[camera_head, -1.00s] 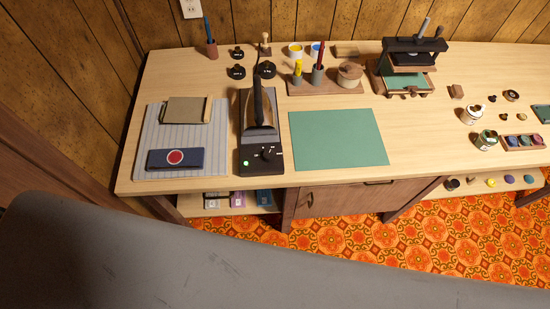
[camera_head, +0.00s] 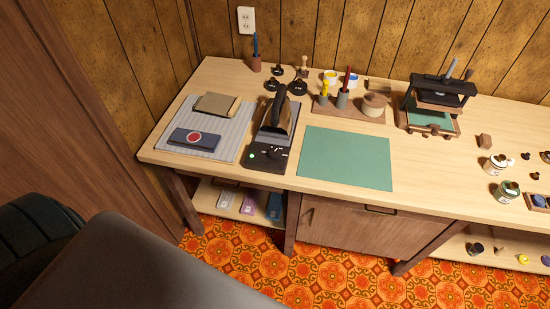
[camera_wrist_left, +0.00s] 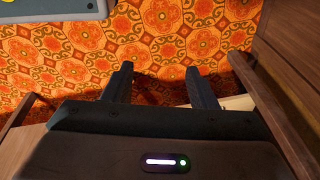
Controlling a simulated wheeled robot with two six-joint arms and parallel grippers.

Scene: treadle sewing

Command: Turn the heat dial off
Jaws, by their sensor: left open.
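A black heat base (camera_head: 268,157) stands on the workbench, left of the green mat, with a dark iron (camera_head: 279,115) resting on its rear part. The heat dial (camera_head: 273,152) is a small dark knob on the front panel. A green light (camera_head: 252,155) glows to the left of the dial. In the left wrist view my left gripper (camera_wrist_left: 160,82) is open and empty, above the patterned floor. Neither gripper shows in the head view, and both are away from the dial.
A grey striped pad (camera_head: 227,146) with folded cloth lies left of the base. A green mat (camera_head: 345,158) lies to its right. Tool holders and a press (camera_head: 436,103) stand behind. The bench's front edge and a lower shelf (camera_head: 238,204) face me. The orange floor (camera_head: 330,260) ahead is clear.

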